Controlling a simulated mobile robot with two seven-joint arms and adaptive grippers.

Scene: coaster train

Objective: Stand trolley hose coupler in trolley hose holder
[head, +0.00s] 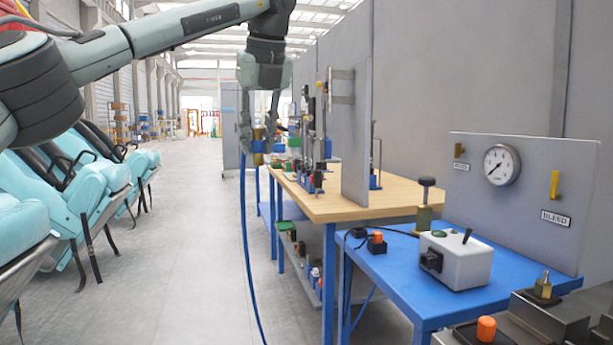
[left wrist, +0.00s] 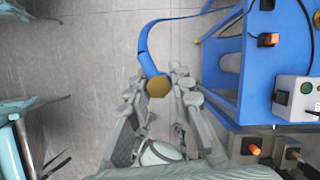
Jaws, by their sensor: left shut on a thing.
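My left gripper (head: 266,128) hangs fingers down beside the wooden bench, high above the floor. It is shut on the hose coupler (head: 260,146), a blue piece with a brass part. In the left wrist view the coupler's brass hexagonal end (left wrist: 158,87) shows between the fingertips. A blue hose (head: 245,240) hangs from the coupler down to the floor, and it also curves away in the left wrist view (left wrist: 145,40). I cannot tell for sure which fitting is the hose holder. My right gripper is not in view.
A blue table (head: 400,270) carries a grey control box (head: 455,259) and a brass post with a black knob (head: 425,205). Behind stands a gauge panel (head: 530,200). A wooden bench (head: 345,208) holds several fixtures. Teal seats (head: 90,200) stand left; the aisle floor is clear.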

